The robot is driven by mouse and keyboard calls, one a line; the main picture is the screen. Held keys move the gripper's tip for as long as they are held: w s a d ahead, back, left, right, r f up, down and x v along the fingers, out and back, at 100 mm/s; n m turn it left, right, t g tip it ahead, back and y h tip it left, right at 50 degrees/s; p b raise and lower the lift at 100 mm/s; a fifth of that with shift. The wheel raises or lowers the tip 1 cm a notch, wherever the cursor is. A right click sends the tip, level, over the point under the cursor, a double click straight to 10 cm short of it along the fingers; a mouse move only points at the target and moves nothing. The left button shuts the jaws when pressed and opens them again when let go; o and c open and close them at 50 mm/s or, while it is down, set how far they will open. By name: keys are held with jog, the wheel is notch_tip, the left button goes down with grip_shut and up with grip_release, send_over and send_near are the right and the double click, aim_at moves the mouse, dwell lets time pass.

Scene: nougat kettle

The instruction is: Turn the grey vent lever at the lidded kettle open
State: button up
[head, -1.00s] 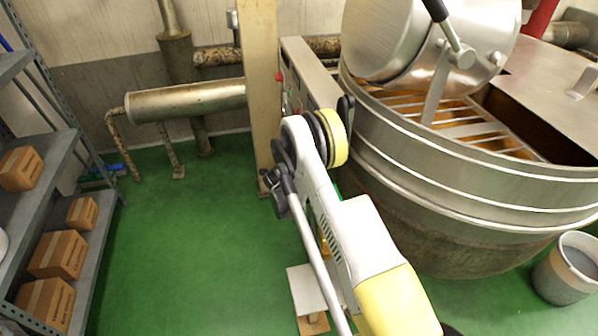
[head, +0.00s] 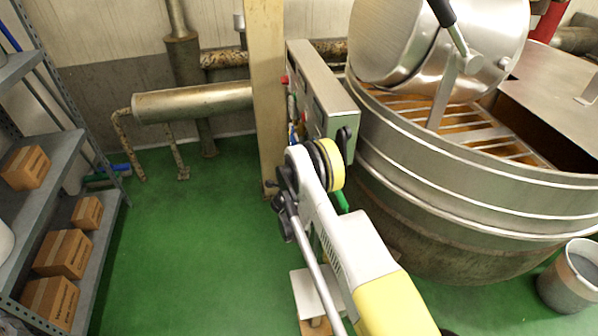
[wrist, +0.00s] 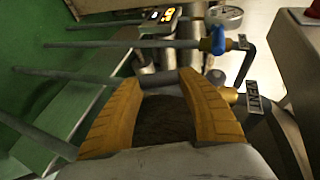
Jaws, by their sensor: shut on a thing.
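In the wrist view my gripper (wrist: 157,82) has its two ribbed orange fingers closed around a grey rod, the grey lever (wrist: 70,78), which runs out to the left. A tag reading VENT (wrist: 254,97) hangs just right of the fingers, by a brass fitting (wrist: 229,95). The stretch of lever between the fingertips is mostly hidden. In the head view the big steel kettle (head: 450,195) stands at right, and my arm reaches down beside it. My fingers and the lever are hidden there behind the arm.
Beyond the fingers are a blue-handled valve (wrist: 218,40), a round gauge (wrist: 226,17) and other parallel grey rods. A control box (head: 322,95) and cream post (head: 267,100) stand beyond my arm. A shelf (head: 55,165) with cartons is at left. Green floor between is clear.

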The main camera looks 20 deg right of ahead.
jog(key=o, duration=1.1)
jog(key=shift+o, duration=0.2)
notch_tip(320, 180, up, 10)
